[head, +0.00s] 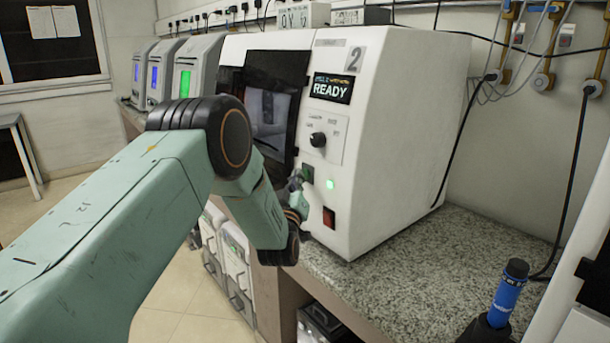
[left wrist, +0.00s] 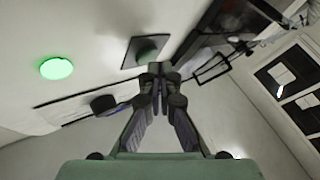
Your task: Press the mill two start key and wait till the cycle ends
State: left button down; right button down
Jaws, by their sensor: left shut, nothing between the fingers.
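Mill two (head: 400,130) is the white machine on the bench with a "2" label. Its display (head: 331,88) reads READY. My right gripper is not in view.
A black knob (head: 318,140) sits above the key and a red switch (head: 329,217) below it. The mill's dark window (head: 268,105) is left of them. A blue capped cylinder (head: 507,293) stands at front right. The granite bench (head: 400,270) ahead of the mill is clear.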

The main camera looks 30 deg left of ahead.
pick_arm(q)
jog(key=shift+w+d+b, duration=0.2)
jog(key=shift+w+b, duration=0.1)
jog(key=shift+w, duration=0.05)
dwell(0.4)
jog(key=shift+s, duration=0.1)
jog(key=shift+s+a+p, duration=0.3)
jog(key=shift+s+p, duration=0.15)
jog(key=shift+s, duration=0.2)
jog(key=shift+s, duration=0.1)
jog(key=shift+s+a+r+p, duration=0.1)
jog(key=shift+s+a+p, duration=0.2)
jog(key=shift+s+p, duration=0.35)
jog(key=shift+s+a+f+p, duration=0.1)
jog(key=shift+s+a+p, duration=0.25)
jog(key=shift+s, duration=0.45)
jog(key=shift+s+a+r+p, duration=0.1)
jog(key=shift+s+a+p, duration=0.2)
jog(key=shift+s+p, duration=0.35)
jog(key=shift+s, duration=0.1)
